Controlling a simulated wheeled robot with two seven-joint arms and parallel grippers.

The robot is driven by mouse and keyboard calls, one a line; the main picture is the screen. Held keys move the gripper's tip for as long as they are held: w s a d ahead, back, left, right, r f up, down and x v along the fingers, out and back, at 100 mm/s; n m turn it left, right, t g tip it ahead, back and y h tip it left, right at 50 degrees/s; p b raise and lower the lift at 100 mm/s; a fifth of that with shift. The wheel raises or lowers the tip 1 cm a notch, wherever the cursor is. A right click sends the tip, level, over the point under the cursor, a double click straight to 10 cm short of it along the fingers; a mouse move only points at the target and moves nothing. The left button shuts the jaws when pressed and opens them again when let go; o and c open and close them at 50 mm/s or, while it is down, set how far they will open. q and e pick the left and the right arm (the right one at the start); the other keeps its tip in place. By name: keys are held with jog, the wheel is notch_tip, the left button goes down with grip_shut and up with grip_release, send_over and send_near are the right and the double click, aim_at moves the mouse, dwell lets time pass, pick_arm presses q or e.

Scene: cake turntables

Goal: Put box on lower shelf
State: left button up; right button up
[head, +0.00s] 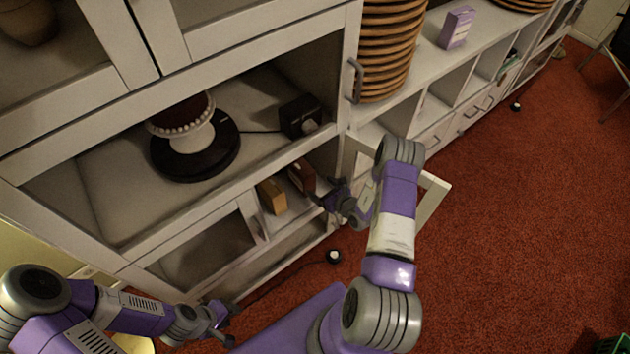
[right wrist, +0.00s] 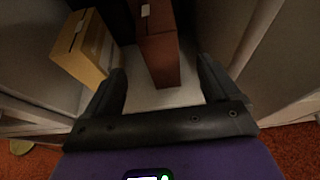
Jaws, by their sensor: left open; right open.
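A reddish-brown box (head: 302,177) stands upright in a small open cabinet compartment, and a yellow-orange box (head: 271,196) stands to its left. My right gripper (head: 328,197) is at the compartment's opening, close to the brown box. In the right wrist view the brown box (right wrist: 160,58) shows between and beyond the open fingers, and the yellow box (right wrist: 83,50) lies left of them. I cannot tell whether the fingers touch either box. A purple box (head: 457,28) stands on the low cabinet's top at right. My left gripper (head: 217,322) is open and empty, low at the front.
A cake turntable (head: 195,150) with a black base stands on the shelf above, near a small black device (head: 300,117). An open cabinet door (head: 432,202) is beside my right arm. Stacked brown discs (head: 388,50) stand at right. The red carpet is largely clear.

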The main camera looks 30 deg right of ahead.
jog(key=s+a+n+g+y, duration=0.3)
jog(key=s+a+n+y, duration=0.1)
jog(key=a, duration=0.5)
jog(key=s+a+n+g+y, duration=0.4)
jog(key=a, duration=0.5)
jog(key=s+a+n+g+h, duration=0.25)
jog(key=s+n+g, duration=0.25)
jog(key=s+n, duration=0.25)
jog(key=s+a+n+g+h, duration=0.1)
jog(key=s+a+n+g, duration=0.3)
jog(key=s+n, duration=0.35)
jog(key=w+n+t, duration=0.1)
jog(key=n, duration=0.2)
jog(key=a+r+n+t+h, duration=0.1)
jog(key=n, duration=0.2)
jog(key=w+a+n+t, duration=0.1)
jog(key=n, duration=0.2)
jog(key=shift+w+r+h, duration=0.2)
jog(key=shift+w+h, duration=0.05)
jog(key=shift+w, duration=0.05)
